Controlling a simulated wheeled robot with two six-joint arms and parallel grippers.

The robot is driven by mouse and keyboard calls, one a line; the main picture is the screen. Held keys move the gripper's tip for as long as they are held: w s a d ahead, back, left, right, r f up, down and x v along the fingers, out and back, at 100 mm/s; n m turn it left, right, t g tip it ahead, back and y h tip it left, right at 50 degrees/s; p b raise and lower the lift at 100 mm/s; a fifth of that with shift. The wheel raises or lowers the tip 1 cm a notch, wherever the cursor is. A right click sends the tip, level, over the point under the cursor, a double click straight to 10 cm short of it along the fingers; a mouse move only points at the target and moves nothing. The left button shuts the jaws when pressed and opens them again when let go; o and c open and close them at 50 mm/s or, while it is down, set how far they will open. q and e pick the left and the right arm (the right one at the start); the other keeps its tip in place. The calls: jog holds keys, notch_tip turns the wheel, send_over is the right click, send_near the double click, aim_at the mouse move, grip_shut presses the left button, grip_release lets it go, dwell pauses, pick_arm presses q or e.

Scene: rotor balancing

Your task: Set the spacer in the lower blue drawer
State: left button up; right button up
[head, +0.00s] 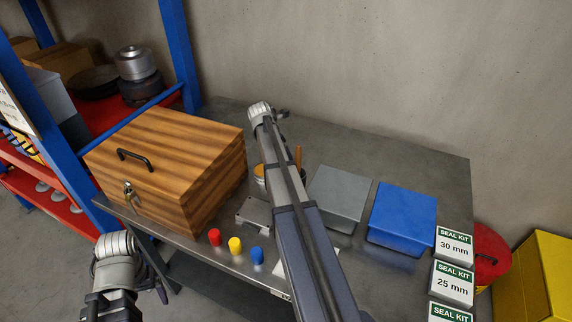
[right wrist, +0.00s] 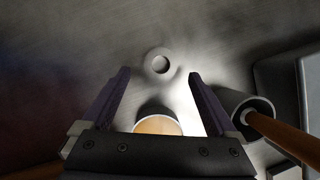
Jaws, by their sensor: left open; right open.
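A small pale grey ring with a dark hole, which looks like the spacer (right wrist: 150,62), lies on the grey metal surface in the right wrist view. My right gripper (right wrist: 160,76) is open and empty, its two fingers on either side of the line to the ring, not touching it. In the head view my right arm hides that gripper and the ring. A blue box (head: 404,212) stands at the right of the table; I cannot make out separate drawers on it. My left gripper (head: 160,285) shows only partly at the lower left, off the table's front edge, open and holding nothing visible.
A tan-topped round container (right wrist: 158,125) and a cup with an orange handle (right wrist: 262,120) stand close to the right gripper.

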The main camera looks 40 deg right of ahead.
jog(key=b+x, duration=0.2)
jog(key=x, duration=0.1)
jog(key=shift+d+f, duration=0.25)
jog(key=shift+r, duration=0.1)
grip_shut()
dwell(0.4)
